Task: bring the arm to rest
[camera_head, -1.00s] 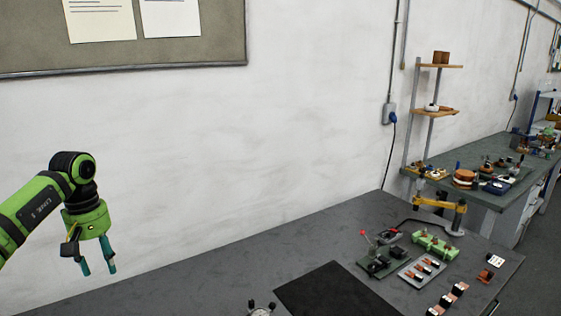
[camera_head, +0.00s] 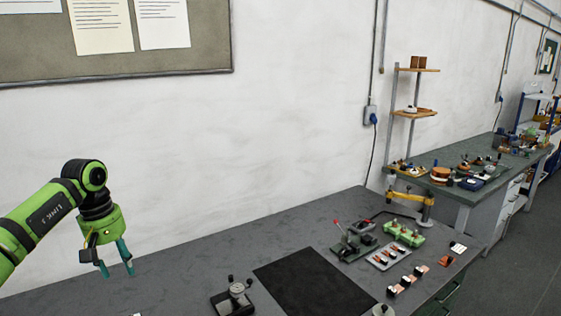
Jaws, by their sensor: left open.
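My left gripper (camera_head: 116,270) is at the left of the head view, at the end of my green and black left arm. It points down, with two teal fingers apart and nothing between them. It appears over the left part of the grey bench (camera_head: 190,262), clear of the items there. My right gripper is not in view.
A black mat (camera_head: 313,283) lies mid-bench beside a small grey device (camera_head: 233,298). A red-levered tool (camera_head: 350,243), a tray of small parts (camera_head: 389,256) and a green block (camera_head: 404,234) stand to the right. A second bench (camera_head: 470,195) stands beyond.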

